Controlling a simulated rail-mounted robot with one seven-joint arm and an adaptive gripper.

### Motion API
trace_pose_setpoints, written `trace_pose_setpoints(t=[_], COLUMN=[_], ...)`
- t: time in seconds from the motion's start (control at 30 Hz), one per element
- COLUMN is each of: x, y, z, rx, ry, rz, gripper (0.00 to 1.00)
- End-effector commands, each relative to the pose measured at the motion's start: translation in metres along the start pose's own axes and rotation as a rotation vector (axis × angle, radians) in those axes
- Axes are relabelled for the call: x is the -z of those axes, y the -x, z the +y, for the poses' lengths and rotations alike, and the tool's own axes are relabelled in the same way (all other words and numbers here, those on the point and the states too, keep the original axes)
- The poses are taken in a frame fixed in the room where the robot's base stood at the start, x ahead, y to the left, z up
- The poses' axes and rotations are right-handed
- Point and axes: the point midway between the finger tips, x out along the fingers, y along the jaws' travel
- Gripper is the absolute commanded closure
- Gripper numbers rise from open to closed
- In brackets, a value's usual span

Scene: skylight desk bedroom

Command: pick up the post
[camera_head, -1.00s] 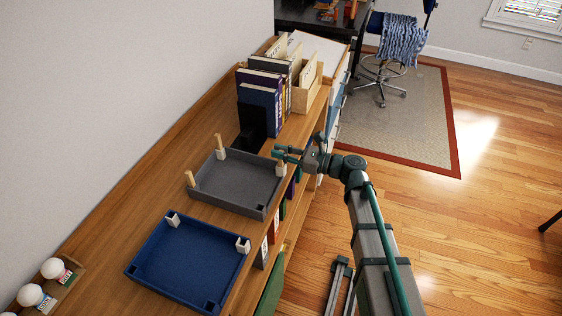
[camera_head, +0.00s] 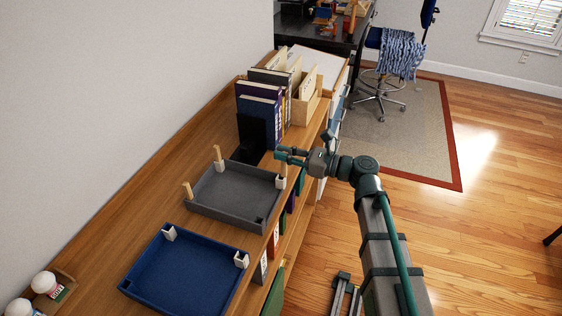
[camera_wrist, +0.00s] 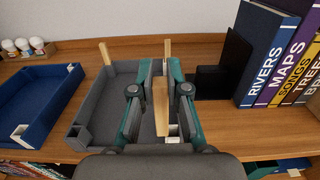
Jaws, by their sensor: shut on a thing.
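The post (camera_wrist: 161,105) is a slim light-wood stick standing between my fingers in the wrist view. My gripper (camera_head: 282,154) is shut on it at the near right corner of the grey tray. A white socket (camera_wrist: 173,131) is beside the post's lower end; whether the post still sits in it, I cannot tell. In the head view the post is small and partly hidden by the fingers. Two similar posts stand at the tray's wall side, one at the left (camera_wrist: 105,53) and one at the right (camera_wrist: 168,52).
The grey tray (camera_head: 225,212) lies on a wooden shelf top. A blue tray (camera_head: 185,270) with white sockets is beside it. A black bookend (camera_head: 252,135) and upright books (camera_head: 262,105) stand close by. White knobbed items (camera_head: 43,283) are at the far left.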

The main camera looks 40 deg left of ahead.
Motion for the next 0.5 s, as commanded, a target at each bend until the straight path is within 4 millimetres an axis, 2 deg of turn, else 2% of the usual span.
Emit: trace_pose_setpoints(t=[0.03, 0.17, 0.3, 0.5], x=[-0.009, -0.034, -0.046, -0.061], y=[0.008, 0.023, 0.049, 0.071], z=[0.009, 0.024, 0.049, 0.070], rx=[0.001, 0.001, 0.002, 0.001], ry=[0.005, 0.005, 0.003, 0.002], rz=[-0.001, -0.002, 0.000, 0.000], gripper=[1.00, 1.00, 1.00, 1.00])
